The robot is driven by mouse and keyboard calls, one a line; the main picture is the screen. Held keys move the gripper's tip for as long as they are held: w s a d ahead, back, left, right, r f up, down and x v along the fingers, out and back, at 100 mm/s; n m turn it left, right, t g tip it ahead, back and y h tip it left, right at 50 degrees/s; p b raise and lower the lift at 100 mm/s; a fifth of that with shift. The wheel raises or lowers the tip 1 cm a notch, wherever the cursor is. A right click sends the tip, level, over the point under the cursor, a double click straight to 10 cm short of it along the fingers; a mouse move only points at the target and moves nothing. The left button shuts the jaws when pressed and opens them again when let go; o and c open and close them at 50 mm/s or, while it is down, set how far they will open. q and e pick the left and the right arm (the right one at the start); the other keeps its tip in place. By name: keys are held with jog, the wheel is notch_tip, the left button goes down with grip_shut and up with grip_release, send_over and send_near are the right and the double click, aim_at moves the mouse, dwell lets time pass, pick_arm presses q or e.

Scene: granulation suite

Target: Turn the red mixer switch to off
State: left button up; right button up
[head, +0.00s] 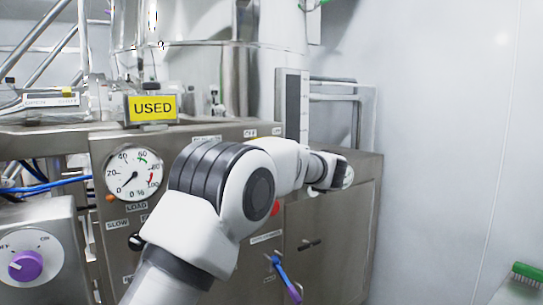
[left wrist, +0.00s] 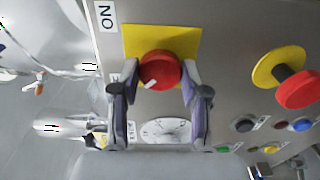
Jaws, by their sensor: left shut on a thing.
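The red mixer switch (left wrist: 158,68) is a round red knob with a white mark, set on a yellow plate (left wrist: 185,38) in the left wrist view. Its white mark points to the lower left of that picture. An ON label (left wrist: 105,17) sits to the plate's upper left. My left gripper (left wrist: 161,72) is shut on the knob, one finger at each side. In the head view my left gripper (head: 326,172) is at the front of the steel cabinet, seen from behind, and the switch cannot be made out there. My right gripper is in neither view.
A red mushroom button (left wrist: 297,89) on a yellow collar juts out beside the switch. Small coloured buttons (left wrist: 301,124) and a dial (left wrist: 165,130) are close by. In the head view a purple knob (head: 25,265) and a gauge (head: 133,174) are at left.

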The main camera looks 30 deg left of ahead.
pick_arm(q)
jog(key=o, duration=1.1)
jog(key=shift+a, duration=0.1)
jog(key=shift+o, duration=0.2)
jog(key=v, duration=1.2)
jog(key=shift+f, duration=0.1)
